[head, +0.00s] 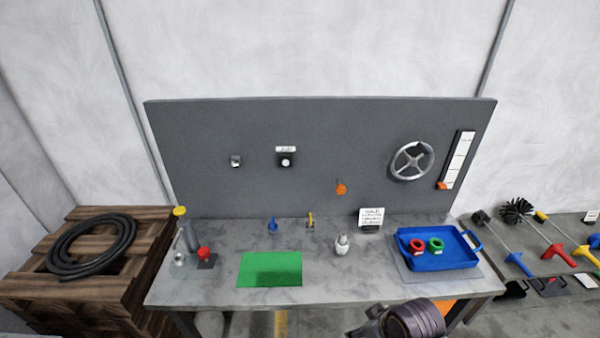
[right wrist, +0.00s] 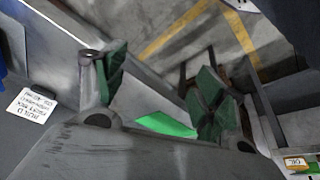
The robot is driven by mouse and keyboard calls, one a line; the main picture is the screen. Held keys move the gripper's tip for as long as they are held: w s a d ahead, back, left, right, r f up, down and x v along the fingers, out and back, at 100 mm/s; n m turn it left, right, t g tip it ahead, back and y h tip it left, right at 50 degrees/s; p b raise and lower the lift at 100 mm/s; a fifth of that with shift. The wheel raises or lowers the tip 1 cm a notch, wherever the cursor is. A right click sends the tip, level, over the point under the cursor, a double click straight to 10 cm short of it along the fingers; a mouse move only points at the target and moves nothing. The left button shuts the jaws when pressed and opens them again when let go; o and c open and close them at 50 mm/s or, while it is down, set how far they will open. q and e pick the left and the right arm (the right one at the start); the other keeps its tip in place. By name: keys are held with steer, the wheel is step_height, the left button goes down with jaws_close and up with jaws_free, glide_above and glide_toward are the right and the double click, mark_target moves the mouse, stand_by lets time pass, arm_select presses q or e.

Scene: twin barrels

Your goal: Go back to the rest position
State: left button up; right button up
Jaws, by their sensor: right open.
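My right gripper (right wrist: 158,88) is open in the right wrist view. Its two green-padded fingers stand apart, and nothing shows held between them. Part of my right arm (head: 412,320) shows at the bottom of the head view, in front of the bench's front edge; the fingertips cannot be made out there. The workbench (head: 335,285) stands ahead with a grey back panel (head: 300,190). My left gripper is in neither view.
On the bench are a green mat (head: 270,268), a blue tray (head: 445,258) holding red and green rings, a grey-white fitting (head: 342,245) and a pump-like device (head: 187,235). Wooden crates (head: 75,270) stand left, brushes (head: 517,208) lie right. Yellow-lined floor (right wrist: 175,40) shows.

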steer(key=s+d+m+h, duration=0.1)
steer(key=s+d+m, duration=0.3)
steer(key=d, duration=0.1)
step_height(320, 180, down, 35)
steer(key=s+g, duration=0.2)
steer(key=s, duration=0.1)
steer(key=s+d+f, duration=0.2)
steer(key=s+f, duration=0.8)
steer(key=s+d+f+b, duration=0.1)
steer(key=s+d+f, duration=0.1)
steer(key=s+f, duration=0.8)
steer(key=shift+s+d+g+h, duration=0.25)
steer(key=shift+s+g+h, duration=0.15)
steer(key=shift+s, duration=0.4)
